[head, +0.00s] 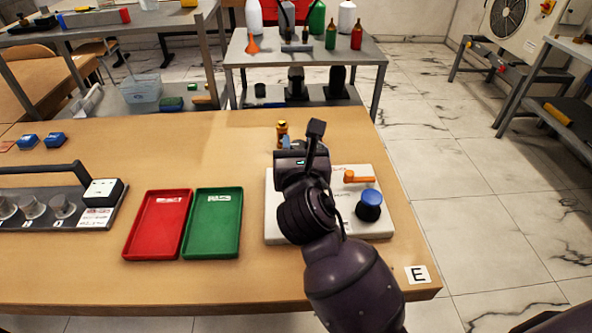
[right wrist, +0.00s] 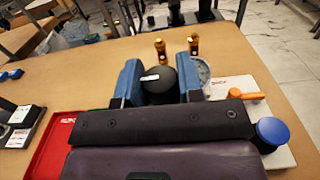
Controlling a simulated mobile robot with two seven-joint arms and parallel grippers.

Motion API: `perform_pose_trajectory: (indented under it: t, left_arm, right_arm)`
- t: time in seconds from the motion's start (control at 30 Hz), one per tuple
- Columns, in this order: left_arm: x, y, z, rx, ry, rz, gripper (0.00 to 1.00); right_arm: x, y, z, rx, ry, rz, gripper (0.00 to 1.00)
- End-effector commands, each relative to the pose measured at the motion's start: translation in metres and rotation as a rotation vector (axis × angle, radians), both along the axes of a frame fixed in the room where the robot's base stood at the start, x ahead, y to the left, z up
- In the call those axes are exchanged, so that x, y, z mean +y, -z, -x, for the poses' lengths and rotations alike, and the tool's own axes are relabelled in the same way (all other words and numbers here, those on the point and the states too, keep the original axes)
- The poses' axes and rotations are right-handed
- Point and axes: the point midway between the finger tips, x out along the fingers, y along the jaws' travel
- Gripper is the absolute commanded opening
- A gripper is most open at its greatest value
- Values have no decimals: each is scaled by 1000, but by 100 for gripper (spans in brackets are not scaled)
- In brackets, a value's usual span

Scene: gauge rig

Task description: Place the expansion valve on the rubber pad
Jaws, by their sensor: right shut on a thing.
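My right gripper (head: 287,143) is over the far left part of the white gauge board. In the right wrist view its two blue fingers (right wrist: 158,86) are shut on a dark rounded thing with a small white mark, likely the expansion valve (right wrist: 160,88). The fingers hide its sides, and I cannot tell whether its underside touches anything. In the head view my arm hides it. Two brass fittings stand just beyond the fingers in the right wrist view, a left one (right wrist: 160,48) and a right one (right wrist: 194,46). I cannot make out the rubber pad. My left gripper is not in view.
The white board (head: 378,228) carries an orange lever (head: 357,177), a blue knob (head: 369,199) and a round gauge (right wrist: 203,72). Left of it lie a green tray (head: 213,225) and a red tray (head: 157,225), both empty. The wooden table (head: 190,283) is clear behind the trays.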

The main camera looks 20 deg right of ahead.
Motion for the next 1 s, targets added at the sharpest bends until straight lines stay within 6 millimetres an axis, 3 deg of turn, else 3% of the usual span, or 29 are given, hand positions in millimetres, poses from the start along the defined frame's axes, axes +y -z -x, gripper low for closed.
perform_pose_trajectory:
  t: [0.17, 0.43, 0.63, 0.97, 1.0]
  left_arm:
    - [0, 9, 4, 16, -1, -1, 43]
    - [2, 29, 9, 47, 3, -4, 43]
    - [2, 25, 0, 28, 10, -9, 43]
    - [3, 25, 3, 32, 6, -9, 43]
    - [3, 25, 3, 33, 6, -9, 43]
  right_arm:
    - [0, 14, 0, 1, -1, 0, 0]
    - [0, 57, 0, 6, 1, -1, 0]
    - [0, 59, 0, -3, -1, -1, 0]
    - [0, 61, 0, -4, 0, 1, 0]
    - [0, 61, 0, -3, 0, 1, 39]
